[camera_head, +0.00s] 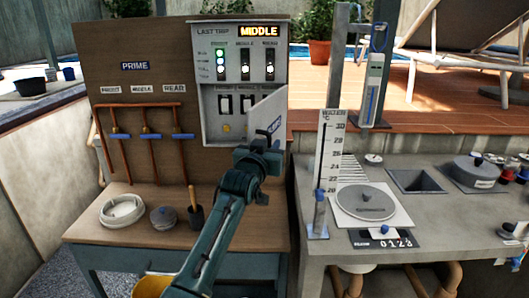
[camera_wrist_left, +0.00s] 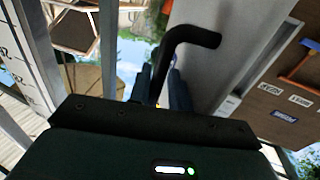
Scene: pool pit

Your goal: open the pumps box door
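The pumps box (camera_head: 236,100) is grey and hangs on the brown board. Its door (camera_head: 266,113) is a grey panel that stands partly open, swung out at the lower right, with a blue label partly hidden. Switches and a yellow button show inside the lower compartment. My left gripper (camera_head: 262,140) is at the door's lower edge. In the left wrist view, a bent black handle (camera_wrist_left: 190,34) runs down between the fingers of my left gripper (camera_wrist_left: 167,88), which appear closed around it. The grey door panel (camera_wrist_left: 232,40) shows beside it. My right gripper is not in view.
Copper pipes with blue valves (camera_head: 150,136) are on the board's left. A white coil (camera_head: 122,210), a grey lidded pot and a brush stand on the wooden bench below. A water gauge (camera_head: 326,150) and grey counter (camera_head: 420,240) are to the right.

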